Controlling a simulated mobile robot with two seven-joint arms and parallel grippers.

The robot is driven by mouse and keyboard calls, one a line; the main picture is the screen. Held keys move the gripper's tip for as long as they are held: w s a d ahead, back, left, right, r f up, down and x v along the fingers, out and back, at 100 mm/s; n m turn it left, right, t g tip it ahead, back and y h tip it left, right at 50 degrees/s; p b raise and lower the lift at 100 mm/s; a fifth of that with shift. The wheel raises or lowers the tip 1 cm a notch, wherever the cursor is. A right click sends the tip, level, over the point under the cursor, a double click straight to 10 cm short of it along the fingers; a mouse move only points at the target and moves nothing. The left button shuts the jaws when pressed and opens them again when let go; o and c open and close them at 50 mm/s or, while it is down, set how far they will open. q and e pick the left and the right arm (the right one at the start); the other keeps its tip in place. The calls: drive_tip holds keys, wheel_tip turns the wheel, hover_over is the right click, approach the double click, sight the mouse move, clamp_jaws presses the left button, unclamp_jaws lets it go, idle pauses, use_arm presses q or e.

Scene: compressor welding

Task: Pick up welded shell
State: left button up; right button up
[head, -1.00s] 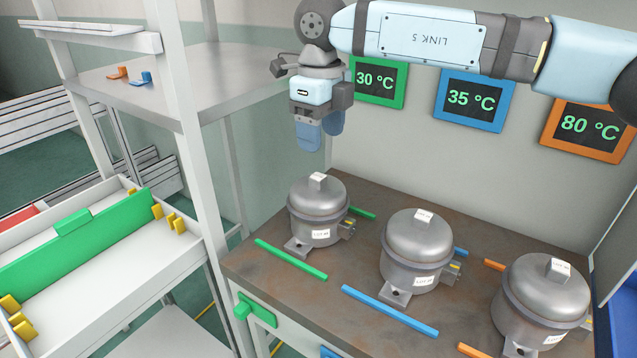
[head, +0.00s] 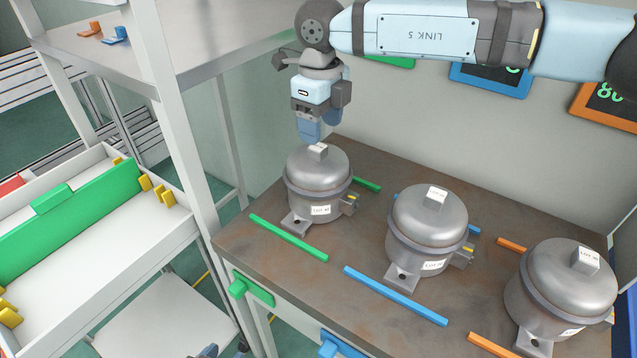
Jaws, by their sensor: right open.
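Three grey metal compressor shells with labels stand upright on the brown worktable (head: 250,252). The left shell (head: 318,181) is by the green strips, the middle shell (head: 428,228) by the blue strips, and the right shell (head: 562,288) by the orange strips. Each has a small block on top. My right gripper (head: 320,130) points down, open and empty, just above the top block (head: 318,151) of the left shell. Its fingertips look very near the block; I cannot tell whether they touch. My left gripper is not clearly in view.
A white tray with a green divider (head: 75,225) and yellow clips stands at left. A shelf (head: 190,40) holds small orange and blue hooks. Temperature displays hang on the back wall, partly behind my right arm. Green (head: 252,288) and blue handles are on the table's front.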

sight(322, 180)
drive_tip(key=f, duration=0.5)
drive_tip(key=shift+w+a, duration=0.15)
drive_tip(key=shift+a, duration=0.1)
clamp_jaws()
